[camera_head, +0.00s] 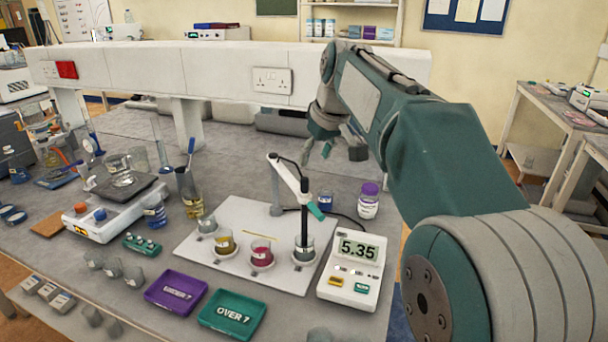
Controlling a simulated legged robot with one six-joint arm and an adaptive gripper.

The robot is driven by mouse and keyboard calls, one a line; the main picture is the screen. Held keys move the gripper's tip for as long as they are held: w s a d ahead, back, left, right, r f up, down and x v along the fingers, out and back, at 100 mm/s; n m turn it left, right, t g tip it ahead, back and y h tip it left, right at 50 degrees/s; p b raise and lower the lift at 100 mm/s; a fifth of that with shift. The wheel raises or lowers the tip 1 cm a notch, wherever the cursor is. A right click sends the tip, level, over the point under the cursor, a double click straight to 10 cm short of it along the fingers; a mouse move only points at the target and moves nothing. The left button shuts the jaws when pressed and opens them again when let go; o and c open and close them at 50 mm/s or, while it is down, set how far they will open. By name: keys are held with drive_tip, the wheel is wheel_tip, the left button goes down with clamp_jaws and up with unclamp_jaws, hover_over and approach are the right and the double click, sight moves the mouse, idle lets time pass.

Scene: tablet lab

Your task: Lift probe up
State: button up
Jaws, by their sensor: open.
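The probe (304,215) is a dark upright rod on a white jointed holder arm (286,174). Its lower end is inside a small beaker of dark grey-looking liquid (304,250) on a white board. A teal handle or tip (315,210) sticks out at the probe's side. The meter (354,262) to the right reads 5.35. My gripper (338,150) hangs above and behind the probe's top, slightly to the right. It is open and empty, apart from the probe.
The white board (213,252) also holds beakers of yellow (225,243) and red liquid (262,254). Purple (175,292) and green (232,315) trays lie in front. A purple-capped bottle (369,200) and a blue beaker (326,200) stand behind the meter. A white bench ledge (220,68) runs behind.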

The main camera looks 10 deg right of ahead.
sight(305, 178)
drive_tip(key=shift+n, duration=0.3)
drive_tip(key=w+f, duration=0.2)
drive_tip(key=f, duration=0.1)
drive_tip(key=w+f, duration=0.4)
drive_tip(key=f, duration=0.1)
drive_tip(key=shift+w+a+f, duration=0.15)
drive_tip(key=shift+w+f, duration=0.45)
drive_tip(key=shift+f, duration=0.35)
drive_tip(key=shift+a, duration=0.1)
clamp_jaws()
